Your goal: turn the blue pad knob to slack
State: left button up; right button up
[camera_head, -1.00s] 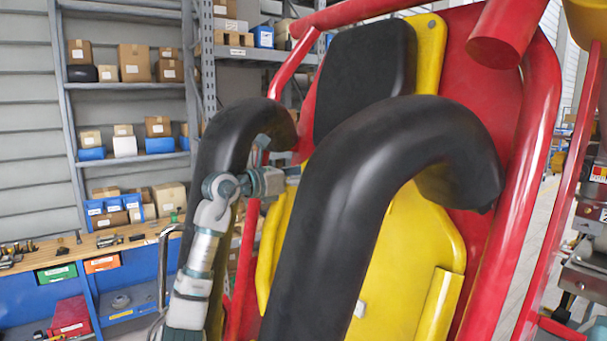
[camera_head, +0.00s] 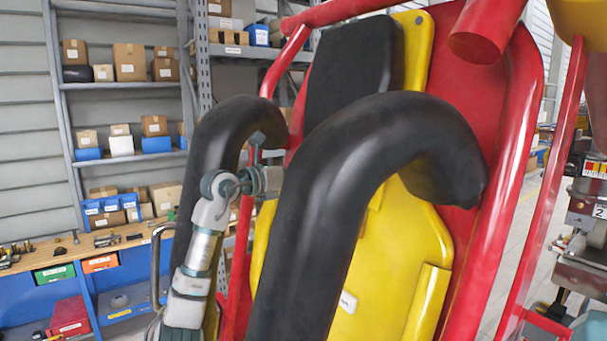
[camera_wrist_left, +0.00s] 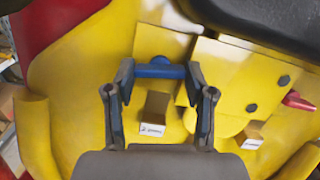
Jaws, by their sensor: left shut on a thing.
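The blue pad knob (camera_wrist_left: 160,70) is a crossbar-shaped handle on a yellow plate in the left wrist view. It lies about level across the picture. My left gripper (camera_wrist_left: 159,72) has one finger at each end of the bar and is shut on it. In the head view my left gripper (camera_head: 268,180) reaches in between the two black padded arms of the seat, its tips partly hidden behind the nearer one. The blue knob is hidden there. Two small blocks with white labels (camera_wrist_left: 152,130) sit below the knob; their text is too small to read. My right gripper is not in view.
A red knob (camera_wrist_left: 298,101) sticks out to the right, past a yellow bracket with dark bolts. The thick black padded arm (camera_head: 330,190) stands close to my left gripper. Red tubes frame the yellow seat (camera_head: 400,250). Shelves (camera_head: 125,85) and a workbench stand behind at left.

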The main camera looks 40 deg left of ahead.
pick_arm(q)
jog(key=n+y, duration=0.1)
jog(key=n, duration=0.2)
jog(key=n+y, duration=0.1)
jog(key=n, duration=0.3)
jog(key=shift+s+r+n, duration=0.1)
jog(key=shift+r+n, duration=0.05)
jog(key=shift+n, duration=0.15)
jog(key=n, duration=0.3)
jog(key=n+g+y, duration=0.1)
jog(key=n, duration=0.2)
jog(key=shift+d+n+y, duration=0.1)
jog(key=shift+n+y, duration=0.2)
jog(key=o, duration=1.2)
jog(key=shift+c, duration=0.2)
jog(key=shift+s+a, duration=0.2)
jog(key=shift+a, duration=0.1)
jog(key=shift+w+d, duration=0.15)
jog(key=shift+w, duration=0.05)
